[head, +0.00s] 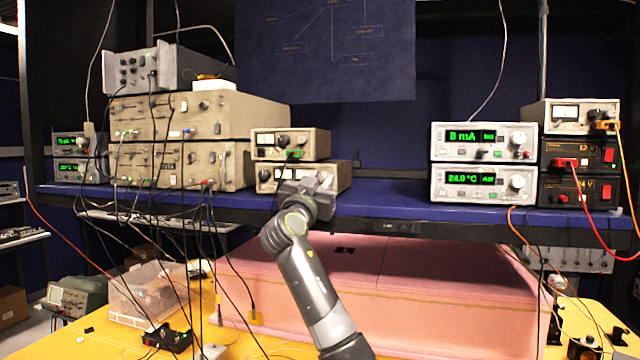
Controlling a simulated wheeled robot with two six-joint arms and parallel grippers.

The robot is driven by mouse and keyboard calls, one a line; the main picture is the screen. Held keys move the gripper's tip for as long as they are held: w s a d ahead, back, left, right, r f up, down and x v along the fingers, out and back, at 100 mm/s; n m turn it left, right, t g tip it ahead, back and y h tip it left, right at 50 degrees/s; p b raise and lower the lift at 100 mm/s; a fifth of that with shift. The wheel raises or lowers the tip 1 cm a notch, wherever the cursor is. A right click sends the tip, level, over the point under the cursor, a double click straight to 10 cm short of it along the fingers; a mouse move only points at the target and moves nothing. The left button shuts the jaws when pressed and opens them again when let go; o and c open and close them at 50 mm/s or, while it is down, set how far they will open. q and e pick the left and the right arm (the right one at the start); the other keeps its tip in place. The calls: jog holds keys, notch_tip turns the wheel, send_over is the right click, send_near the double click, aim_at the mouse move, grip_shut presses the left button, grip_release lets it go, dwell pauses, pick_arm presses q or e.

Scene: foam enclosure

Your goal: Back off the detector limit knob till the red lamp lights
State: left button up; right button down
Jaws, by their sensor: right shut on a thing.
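My right gripper (305,190) is at the front of the lower small beige meter unit (339,174) on the blue shelf. It is shut on a knob there, taken to be the detector limit knob. The fingertips and knob are hidden behind the gripper body, so the knob's label and angle do not show. I see no lit red lamp on these two units, but much of the lower front is covered. My left gripper is not in view.
Large beige instruments (250,115) with several hanging cables stand to the left on the shelf (390,190). Display units (484,142) and black power supplies (582,190) stand to the right. A pink foam enclosure (430,290) lies below. The shelf's middle is clear.

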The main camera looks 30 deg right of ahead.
jog(key=shift+s+f+n+t+y+b, duration=0.1)
jog(key=shift+n+t+y+b, duration=0.45)
jog(key=shift+n, duration=0.65)
jog(key=shift+d+n+t+y, duration=0.1)
jog(key=shift+n+t+y, duration=0.3)
jog(key=shift+n, duration=0.8)
jog(key=n+t+y, duration=0.1)
jog(key=n, duration=0.2)
jog(key=shift+s+n+t+y, duration=0.1)
jog(key=shift+n+t+y, duration=0.5)
jog(key=shift+n, duration=1.1)
jog(key=c, duration=1.2)
grip_release()
